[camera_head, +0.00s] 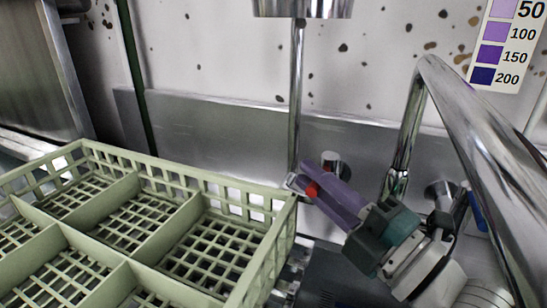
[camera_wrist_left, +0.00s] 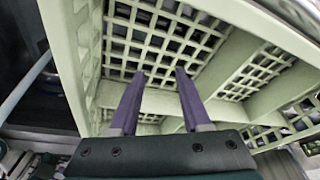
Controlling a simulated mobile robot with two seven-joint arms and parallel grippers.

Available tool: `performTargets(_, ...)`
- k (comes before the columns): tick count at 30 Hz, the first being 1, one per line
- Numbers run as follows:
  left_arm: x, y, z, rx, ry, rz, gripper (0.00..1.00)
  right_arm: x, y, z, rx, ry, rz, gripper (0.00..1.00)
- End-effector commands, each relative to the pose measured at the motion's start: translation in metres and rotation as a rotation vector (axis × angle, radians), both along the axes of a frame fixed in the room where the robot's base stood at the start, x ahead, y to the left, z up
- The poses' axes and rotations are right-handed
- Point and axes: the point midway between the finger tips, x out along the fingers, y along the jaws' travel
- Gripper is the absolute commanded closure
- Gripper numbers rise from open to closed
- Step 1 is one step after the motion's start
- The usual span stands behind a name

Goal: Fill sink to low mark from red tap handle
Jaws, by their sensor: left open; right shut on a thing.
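The red tap handle (camera_head: 312,189) shows as a small red piece near the wall, right of the green rack's corner. My right gripper (camera_head: 318,187), with purple fingers, is shut on it; the fingers hide most of the handle. A chrome tap spout (camera_head: 424,85) arches up behind and right of this gripper. A blue tap handle (camera_head: 477,211) is partly hidden behind it. My left gripper (camera_wrist_left: 161,73) shows only in the left wrist view, open and empty, over the green rack's grid. The sink basin, its low mark and any water are not clearly visible.
A pale green compartment rack (camera_head: 190,202) fills the lower left; its corner is close to my right gripper. A vertical chrome pipe (camera_head: 297,100) stands behind. A purple-shaded chart (camera_head: 495,50) hangs at upper right. A steel unit (camera_head: 38,70) stands at left.

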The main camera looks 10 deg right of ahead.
Motion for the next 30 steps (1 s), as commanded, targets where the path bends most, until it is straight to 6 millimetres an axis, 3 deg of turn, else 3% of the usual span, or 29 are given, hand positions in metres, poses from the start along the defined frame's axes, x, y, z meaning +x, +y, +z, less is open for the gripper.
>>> performTargets(15,0.000,0.000,0.016,0.000,0.000,0.000,0.52,0.011,0.010,0.002,0.007,-0.002,-0.290,1.00)
performTargets(28,0.000,0.000,0.016,0.000,0.000,-0.001,0.52,0.013,0.010,0.000,0.000,-0.001,-0.329,1.00)
performTargets(29,0.000,0.000,0.016,0.000,0.000,-0.001,0.52,0.013,0.010,0.000,-0.001,-0.001,-0.328,0.81)
performTargets(30,0.000,0.000,0.016,0.000,0.000,-0.001,0.52,0.013,0.010,0.000,-0.001,-0.001,-0.328,0.77)
